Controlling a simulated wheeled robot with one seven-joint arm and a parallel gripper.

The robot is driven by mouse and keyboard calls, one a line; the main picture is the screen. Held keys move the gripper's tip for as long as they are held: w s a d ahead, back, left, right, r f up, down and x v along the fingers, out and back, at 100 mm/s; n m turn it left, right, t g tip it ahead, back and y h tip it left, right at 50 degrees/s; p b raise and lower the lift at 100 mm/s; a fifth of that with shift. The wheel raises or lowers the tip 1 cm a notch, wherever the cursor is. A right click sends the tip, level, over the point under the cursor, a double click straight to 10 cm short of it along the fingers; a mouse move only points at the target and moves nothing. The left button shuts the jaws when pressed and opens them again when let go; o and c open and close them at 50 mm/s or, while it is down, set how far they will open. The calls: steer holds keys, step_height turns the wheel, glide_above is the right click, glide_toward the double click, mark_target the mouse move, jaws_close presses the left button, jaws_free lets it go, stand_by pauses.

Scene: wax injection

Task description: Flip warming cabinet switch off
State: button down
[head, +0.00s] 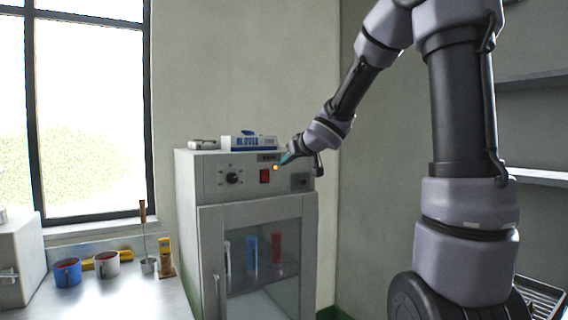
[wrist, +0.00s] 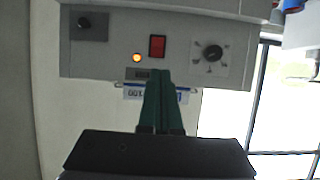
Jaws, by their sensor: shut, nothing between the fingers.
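The warming cabinet (head: 188,190) stands against the wall, with a control panel above its glass door. Its red rocker switch (head: 265,176) is on the panel, and it also shows in the wrist view (wrist: 157,45); I cannot tell which side is pressed. An amber lamp (wrist: 137,57) beside the switch is lit. My gripper (head: 283,159) is near the panel's top edge, close to the lamp and switch. In the upside-down wrist view, its green fingers (wrist: 159,75) are together and empty, with the switch just beyond their tips. Contact is not visible.
A dial (head: 232,178) is left of the switch. A glove box (head: 248,142) and a small item lie on the cabinet top. Colored tubes (head: 252,250) show behind the door glass. A bench at left holds a blue mug (head: 67,272) and other cups.

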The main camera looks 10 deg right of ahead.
mark_target(266, 179)
steer(key=shift+d+f, duration=0.35)
steer(key=shift+f, duration=0.3)
steer(key=x, duration=1.4)
steer(key=shift+w+a+f, duration=0.1)
steer(key=shift+w+f, duration=0.05)
steer(key=shift+f, duration=0.1)
steer(key=shift+r, duration=0.15)
